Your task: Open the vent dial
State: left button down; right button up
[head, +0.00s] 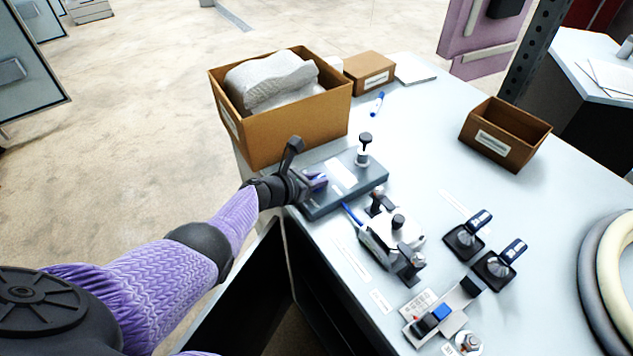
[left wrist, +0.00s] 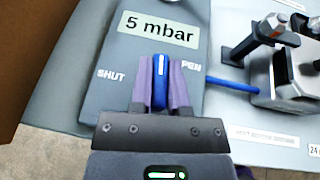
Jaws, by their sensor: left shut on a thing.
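The vent dial (left wrist: 160,72) is a blue knob with a white line, on a grey box (left wrist: 100,75). In the left wrist view its line points up, about midway between the printed words "SHUT" and "PEN"; a finger seems to cover the first letter of "OPEN". My left gripper (left wrist: 160,92) has its two purple fingers shut on the dial, one on each side. In the head view my left gripper (head: 317,182) is at the left end of the grey box (head: 353,190) and hides most of the dial. My right gripper is not in view.
A cardboard box (head: 290,125) with wrapped contents stands close behind the grey box. A blue tube (left wrist: 231,85) runs right to a white device (head: 390,245). Two black levers (head: 470,235) and an empty brown box (head: 505,135) stand further right. The table's middle is mostly clear.

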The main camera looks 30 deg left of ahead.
pick_arm(q)
jog(key=shift+m+g+h+b, duration=0.4)
jog(key=shift+m+h+b, duration=0.25)
jog(key=shift+m+h, duration=0.2)
jog(key=shift+r, duration=0.1)
jog(key=c, duration=0.6)
grip_release()
jog(key=p+v, duration=0.6)
jog(key=v, duration=0.4)
jog(key=shift+p, duration=0.35)
